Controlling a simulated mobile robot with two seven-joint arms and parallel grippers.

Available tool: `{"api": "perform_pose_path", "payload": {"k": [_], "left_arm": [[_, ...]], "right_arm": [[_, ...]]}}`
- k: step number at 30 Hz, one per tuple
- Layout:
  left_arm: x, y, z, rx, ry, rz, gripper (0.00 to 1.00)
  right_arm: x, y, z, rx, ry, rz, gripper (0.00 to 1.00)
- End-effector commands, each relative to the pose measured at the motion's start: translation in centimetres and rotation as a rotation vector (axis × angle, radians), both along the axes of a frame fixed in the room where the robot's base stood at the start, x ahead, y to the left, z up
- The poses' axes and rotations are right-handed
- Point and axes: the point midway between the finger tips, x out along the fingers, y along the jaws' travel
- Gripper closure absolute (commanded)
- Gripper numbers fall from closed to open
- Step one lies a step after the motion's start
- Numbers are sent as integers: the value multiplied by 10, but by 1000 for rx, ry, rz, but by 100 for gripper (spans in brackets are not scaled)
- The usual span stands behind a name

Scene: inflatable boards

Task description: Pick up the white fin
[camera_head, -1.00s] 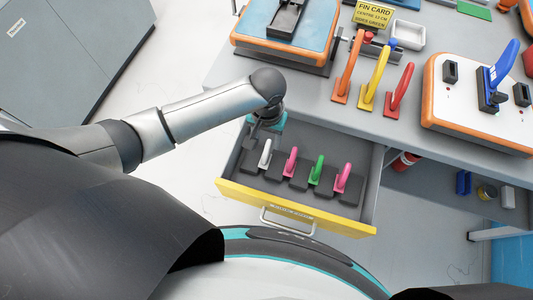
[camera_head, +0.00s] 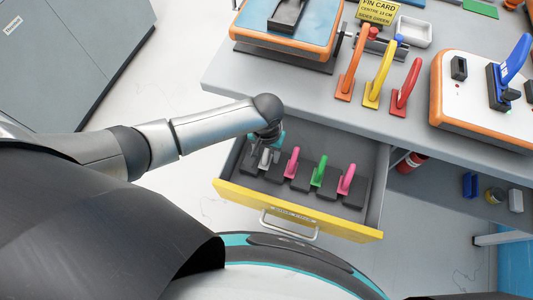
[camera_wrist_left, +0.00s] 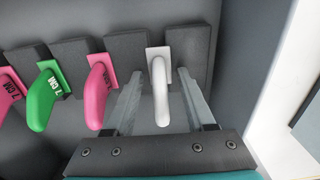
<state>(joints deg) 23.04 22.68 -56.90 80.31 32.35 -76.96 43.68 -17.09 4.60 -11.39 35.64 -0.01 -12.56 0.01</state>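The white fin (camera_wrist_left: 160,92) stands in a dark foam holder inside the open drawer. In the left wrist view my left gripper (camera_wrist_left: 160,82) is open, with one finger on each side of the white fin; I cannot tell whether they touch it. In the head view the left gripper (camera_head: 266,158) is down in the drawer's left end and partly covers the white fin (camera_head: 268,160). My right gripper is not in view.
The drawer (camera_head: 292,212) also holds a pink fin (camera_head: 291,161), a green fin (camera_head: 319,171) and another pink fin (camera_head: 346,180). Orange, yellow and red fins stand on the table (camera_head: 300,95) above. The drawer's side wall is close to my left gripper.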

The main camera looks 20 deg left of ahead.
Motion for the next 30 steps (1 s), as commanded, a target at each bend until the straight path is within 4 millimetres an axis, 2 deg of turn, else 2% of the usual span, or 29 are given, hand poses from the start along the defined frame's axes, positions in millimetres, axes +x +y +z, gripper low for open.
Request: {"api": "perform_pose_path", "payload": {"k": [2, 14, 30], "left_arm": [[0, 0, 0, 0, 0, 0, 54], [0, 0, 0, 1, 0, 0, 99], [-1, 1, 0, 2, 2, 0, 100]], "right_arm": [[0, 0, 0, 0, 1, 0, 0], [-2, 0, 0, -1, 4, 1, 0], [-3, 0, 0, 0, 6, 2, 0]]}}
